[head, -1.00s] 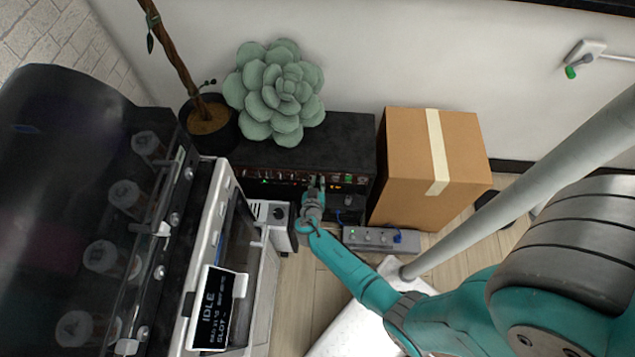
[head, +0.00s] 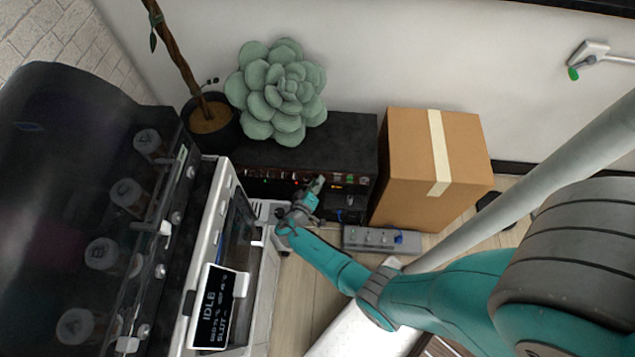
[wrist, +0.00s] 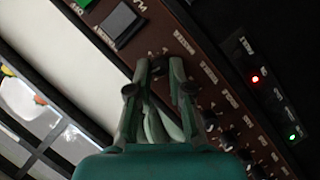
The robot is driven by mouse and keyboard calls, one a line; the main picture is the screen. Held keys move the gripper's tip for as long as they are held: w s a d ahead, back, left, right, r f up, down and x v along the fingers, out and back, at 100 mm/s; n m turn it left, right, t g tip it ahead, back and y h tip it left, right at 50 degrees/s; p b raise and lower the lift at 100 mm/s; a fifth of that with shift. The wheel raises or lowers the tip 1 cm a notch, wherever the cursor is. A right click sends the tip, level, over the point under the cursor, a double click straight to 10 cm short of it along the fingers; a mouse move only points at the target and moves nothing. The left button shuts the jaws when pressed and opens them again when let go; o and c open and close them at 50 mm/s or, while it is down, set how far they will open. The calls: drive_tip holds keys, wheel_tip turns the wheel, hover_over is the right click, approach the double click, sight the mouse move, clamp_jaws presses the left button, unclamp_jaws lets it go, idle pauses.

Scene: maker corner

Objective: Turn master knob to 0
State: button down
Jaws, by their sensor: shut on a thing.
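The black amplifier (head: 345,145) stands against the wall, with a brown panel strip of small knobs along its front top edge. My gripper (head: 317,186) is at the right part of that strip. In the wrist view my gripper (wrist: 160,68) is shut on a small dark knob (wrist: 158,66), the end one of the row, mostly hidden between the fingertips. The panel (wrist: 185,60) runs diagonally, with several more knobs (wrist: 228,140) to the lower right.
A grey rocker switch (wrist: 121,24) sits close to my fingertips. A succulent (head: 278,92) lies on the amplifier's top, and a cardboard box (head: 455,150) stands right of it. A power strip (head: 380,239) lies on the floor below. A white printer (head: 215,215) stands at left.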

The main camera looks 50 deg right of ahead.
drive_tip(key=shift+w+a+f+n+h, duration=0.15)
drive_tip(key=shift+n+h, duration=0.4)
drive_tip(key=shift+n, duration=0.7)
drive_tip(key=shift+d+f+n+h, duration=0.1)
drive_tip(key=shift+n+h, duration=0.45)
drive_tip(key=shift+n, duration=1)
drive_tip(key=c, duration=1.3)
unclamp_jaws()
drive_tip(key=shift+c, duration=0.2)
drive_tip(key=shift+r, duration=0.1)
